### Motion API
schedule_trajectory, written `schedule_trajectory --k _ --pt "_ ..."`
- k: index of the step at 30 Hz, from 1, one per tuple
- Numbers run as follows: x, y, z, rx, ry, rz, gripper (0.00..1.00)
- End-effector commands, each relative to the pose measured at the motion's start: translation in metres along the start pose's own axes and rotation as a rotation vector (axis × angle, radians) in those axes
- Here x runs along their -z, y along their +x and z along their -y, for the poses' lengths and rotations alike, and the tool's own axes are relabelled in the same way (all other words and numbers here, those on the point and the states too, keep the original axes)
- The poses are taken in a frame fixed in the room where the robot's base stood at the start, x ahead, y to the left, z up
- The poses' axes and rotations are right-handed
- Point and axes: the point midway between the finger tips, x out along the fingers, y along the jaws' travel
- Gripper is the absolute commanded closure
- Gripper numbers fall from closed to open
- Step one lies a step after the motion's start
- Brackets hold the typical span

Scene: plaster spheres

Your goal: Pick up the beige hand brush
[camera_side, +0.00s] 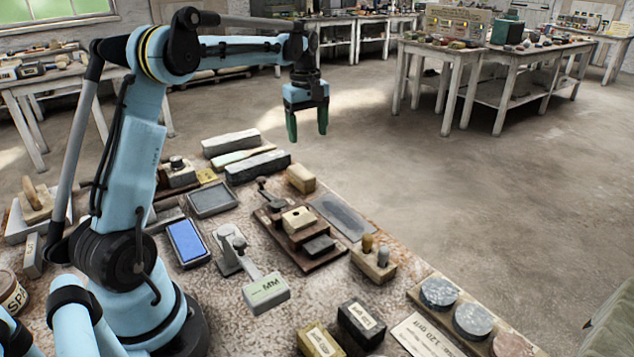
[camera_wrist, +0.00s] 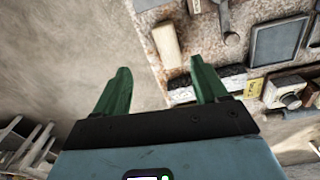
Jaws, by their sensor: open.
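A small beige block with a darker tan side (camera_side: 300,178) lies near the far edge of the worktable and looks like the beige hand brush, though its bristles are not clear. It also shows in the wrist view (camera_wrist: 166,45), beyond and between my fingertips, near the table edge. My gripper (camera_side: 308,136) has two green fingers, spread apart with nothing between them. It hangs in the air, above and beyond the beige block in the side view. The fingers show in the wrist view (camera_wrist: 160,66) too.
Grey blocks (camera_side: 257,166) lie left of the beige block. A grey tray (camera_side: 213,199), a brown board with blocks (camera_side: 327,259) and a dark flat slab (camera_side: 343,217) lie nearby. Open floor is beyond the table edge; another bench (camera_side: 485,52) stands far off.

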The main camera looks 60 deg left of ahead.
Motion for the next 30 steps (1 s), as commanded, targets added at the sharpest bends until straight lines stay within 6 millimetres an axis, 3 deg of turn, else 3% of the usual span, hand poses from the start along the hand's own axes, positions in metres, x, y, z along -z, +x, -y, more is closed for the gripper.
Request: schedule_trajectory --k 3,7,19,30 --pt "0.018 0.011 0.001 0.028 -0.084 0.017 0.28" --pt "0.024 0.017 0.002 0.041 -0.124 0.025 0.28" --pt "0.023 0.072 0.005 0.042 -0.127 0.026 0.28" --pt "0.024 0.103 0.009 0.042 -0.126 0.026 0.28"
